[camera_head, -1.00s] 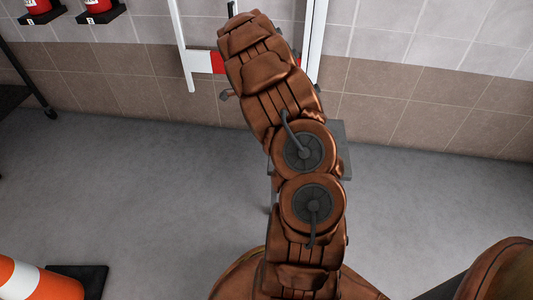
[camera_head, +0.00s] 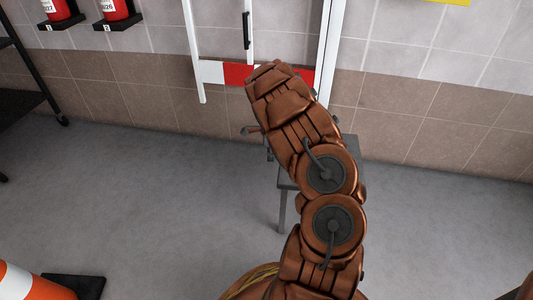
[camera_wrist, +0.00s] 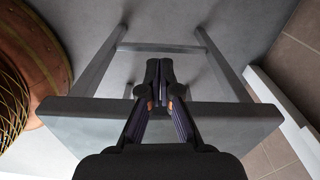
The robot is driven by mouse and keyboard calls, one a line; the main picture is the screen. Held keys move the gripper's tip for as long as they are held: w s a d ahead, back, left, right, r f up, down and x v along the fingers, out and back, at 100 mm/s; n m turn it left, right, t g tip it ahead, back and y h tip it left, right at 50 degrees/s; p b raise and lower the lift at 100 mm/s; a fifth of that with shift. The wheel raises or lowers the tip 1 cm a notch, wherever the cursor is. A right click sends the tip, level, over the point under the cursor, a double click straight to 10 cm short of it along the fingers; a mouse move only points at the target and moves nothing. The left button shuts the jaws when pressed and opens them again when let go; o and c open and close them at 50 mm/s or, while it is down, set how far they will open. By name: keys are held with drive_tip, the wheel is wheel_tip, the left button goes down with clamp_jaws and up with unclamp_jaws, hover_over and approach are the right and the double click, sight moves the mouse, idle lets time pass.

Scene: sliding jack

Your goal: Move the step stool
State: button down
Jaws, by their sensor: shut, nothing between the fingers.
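The step stool (camera_head: 283,206) is grey and stands on the floor near the back wall, largely hidden behind my arm in the head view. In the wrist view its flat grey top (camera_wrist: 235,122) spans the picture, with legs and a crossbar beyond it. My gripper (camera_wrist: 160,66) is shut and empty. Its fingers show in front of the stool's top, with the tips over the gap between the legs. I cannot tell whether they touch the stool.
A dark shelf or cart (camera_head: 20,75) is at the left edge. White uprights and a red-and-white bar (camera_head: 238,74) are at the tiled wall behind the stool. Grey floor is open on both sides.

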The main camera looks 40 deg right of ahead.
drive_tip(key=shift+s+d+b, duration=0.35)
drive_tip(key=shift+s+d, duration=0.45)
drive_tip(key=shift+s, duration=0.05)
drive_tip(key=shift+r, duration=0.1)
